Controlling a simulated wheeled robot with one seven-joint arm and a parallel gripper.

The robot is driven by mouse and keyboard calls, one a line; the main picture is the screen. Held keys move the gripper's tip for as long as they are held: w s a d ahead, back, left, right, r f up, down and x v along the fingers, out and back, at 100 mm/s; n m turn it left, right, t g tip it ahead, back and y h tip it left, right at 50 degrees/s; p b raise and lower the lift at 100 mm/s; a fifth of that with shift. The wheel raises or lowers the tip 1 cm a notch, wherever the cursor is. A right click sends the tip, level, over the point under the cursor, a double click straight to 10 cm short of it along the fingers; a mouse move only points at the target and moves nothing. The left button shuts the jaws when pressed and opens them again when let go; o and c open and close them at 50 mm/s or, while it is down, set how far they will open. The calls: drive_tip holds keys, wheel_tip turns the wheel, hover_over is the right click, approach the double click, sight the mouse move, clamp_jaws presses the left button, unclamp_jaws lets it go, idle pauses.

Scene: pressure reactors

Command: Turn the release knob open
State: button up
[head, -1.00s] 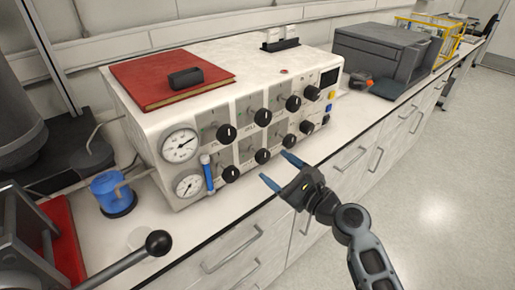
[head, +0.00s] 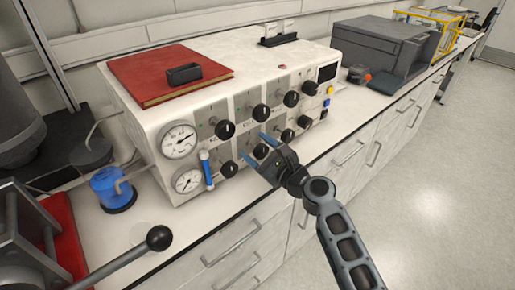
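The white control box (head: 160,108) stands on the bench with two rows of black knobs on its front. The upper row has a left knob (head: 225,130), a middle knob (head: 260,113) and a right knob (head: 291,98). The lower row has a left knob (head: 229,169), a middle knob (head: 261,151) and a right knob (head: 287,135). The labels are too small to read, so I cannot tell which is the release knob. My gripper (head: 256,147) is open, its blue-tipped fingers to either side of the lower middle knob in the picture. Contact cannot be told.
Two pressure gauges (head: 179,140) and a blue-and-white tube (head: 206,169) are left of the knobs. A red book (head: 140,85) lies on top. A black-balled lever (head: 158,238) juts out at front left. The floor at right is clear.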

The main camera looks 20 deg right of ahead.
drive_tip(key=c, duration=0.9)
drive_tip(key=shift+f+n, duration=0.1)
drive_tip(key=shift+n, duration=0.2)
drive_tip(key=n+b, duration=0.3)
drive_tip(key=shift+f, duration=0.1)
drive_tip(key=n+b, duration=0.4)
drive_tip(key=n, duration=0.2)
drive_tip(key=shift+b, duration=0.3)
drive_tip(key=n+b, duration=0.6)
drive_tip(key=n, duration=0.1)
drive_tip(key=shift+f, duration=0.1)
drive_tip(key=n+b, duration=0.3)
drive_tip(key=shift+n, duration=0.4)
drive_tip(key=shift+n+b, duration=1.5)
drive_tip(key=shift+n, duration=0.3)
drive_tip(key=shift+a, duration=0.1)
